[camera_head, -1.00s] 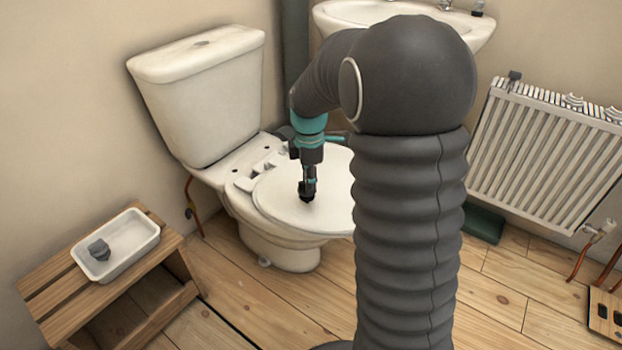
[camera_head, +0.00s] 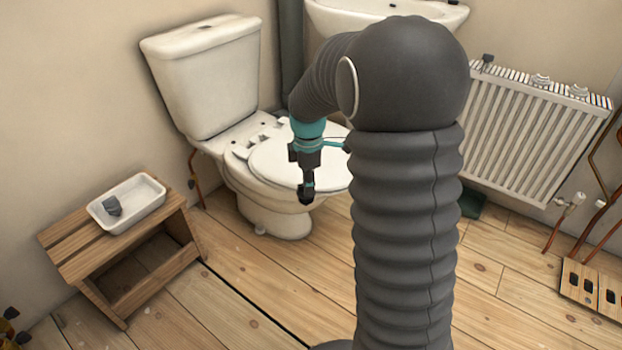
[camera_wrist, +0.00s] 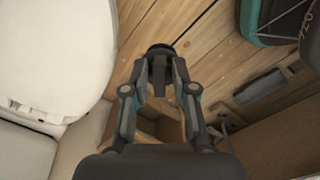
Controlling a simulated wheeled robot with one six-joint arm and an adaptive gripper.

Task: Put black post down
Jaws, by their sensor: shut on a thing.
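My gripper (camera_head: 307,186) hangs pointing down at the end of my arm, in front of the closed toilet lid in the head view. In the wrist view my gripper (camera_wrist: 160,72) has its two fingers closed on the black post (camera_wrist: 160,50), a small dark piece with a rounded end. Much of the post is hidden by the fingers. In the head view the black post (camera_head: 305,198) is hard to tell from the dark fingertips. The wrist view shows wooden floor beneath it.
A wooden stool (camera_head: 75,262) at the left bears a white tray (camera_head: 150,207) with a dark grey piece (camera_head: 112,206) in it. The toilet (camera_head: 275,218) stands behind my gripper. A radiator (camera_head: 520,135) and pipes are at the right. Floor between stool and arm is clear.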

